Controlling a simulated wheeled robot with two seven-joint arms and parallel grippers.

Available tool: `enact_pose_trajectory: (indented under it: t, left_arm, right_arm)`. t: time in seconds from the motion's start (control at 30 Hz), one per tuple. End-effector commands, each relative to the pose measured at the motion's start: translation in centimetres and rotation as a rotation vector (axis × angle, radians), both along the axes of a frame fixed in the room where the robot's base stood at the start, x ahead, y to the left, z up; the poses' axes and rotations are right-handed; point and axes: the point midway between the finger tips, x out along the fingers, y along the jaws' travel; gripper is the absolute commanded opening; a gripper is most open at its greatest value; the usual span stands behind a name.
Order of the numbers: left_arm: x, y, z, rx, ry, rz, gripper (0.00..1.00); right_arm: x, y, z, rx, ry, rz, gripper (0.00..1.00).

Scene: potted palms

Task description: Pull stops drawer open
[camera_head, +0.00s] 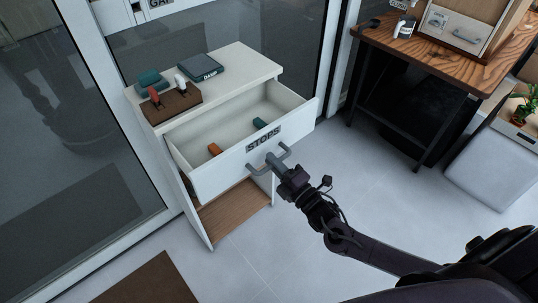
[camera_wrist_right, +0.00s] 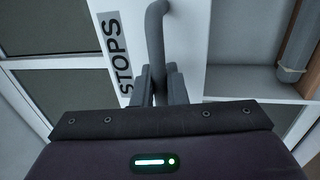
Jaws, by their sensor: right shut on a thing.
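The white drawer labelled STOPS (camera_head: 225,160) stands pulled out from a small white cabinet (camera_head: 243,62). Its inside shows, with an orange item (camera_head: 214,149) and a teal item (camera_head: 260,123) in it. My right gripper (camera_head: 274,163) is shut on the grey bar handle (camera_head: 285,152) on the drawer front. In the right wrist view the handle (camera_wrist_right: 156,35) runs down between the two fingers (camera_wrist_right: 161,88), beside the STOPS label (camera_wrist_right: 119,57). My left gripper is not in view.
Below the drawer is an open wooden-floored space (camera_head: 232,211). A wooden table (camera_head: 455,62) stands at the right. Grey floor is clear in front.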

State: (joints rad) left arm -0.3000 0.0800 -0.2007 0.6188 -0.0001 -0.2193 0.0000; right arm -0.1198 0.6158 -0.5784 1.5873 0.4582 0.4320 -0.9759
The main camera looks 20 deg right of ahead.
Motion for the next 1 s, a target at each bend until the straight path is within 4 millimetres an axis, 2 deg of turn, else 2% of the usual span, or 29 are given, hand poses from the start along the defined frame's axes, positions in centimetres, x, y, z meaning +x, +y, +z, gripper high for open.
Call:
enact_pose_trajectory:
  t: [0.33,0.37,0.47,0.77,0.87,1.0]
  left_arm:
    - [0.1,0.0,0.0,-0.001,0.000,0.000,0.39]
    - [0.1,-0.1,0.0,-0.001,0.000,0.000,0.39]
    - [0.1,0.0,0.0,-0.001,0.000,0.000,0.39]
    - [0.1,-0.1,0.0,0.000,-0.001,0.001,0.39]
    - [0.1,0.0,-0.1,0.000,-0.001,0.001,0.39]
    - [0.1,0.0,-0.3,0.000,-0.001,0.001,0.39]
  right_arm:
    - [0.0,-0.1,0.0,0.001,-0.001,-0.001,0.00]
    - [0.0,-0.1,0.0,0.000,-0.001,-0.001,0.16]
    - [0.0,-0.1,0.0,0.000,-0.001,-0.001,0.29]
    - [-0.2,-0.1,-0.1,0.000,0.000,0.000,0.30]
    - [-1.1,-0.4,-0.4,-0.001,0.003,0.000,0.30]
    - [-3.3,-1.2,-0.9,-0.002,0.005,0.001,0.30]
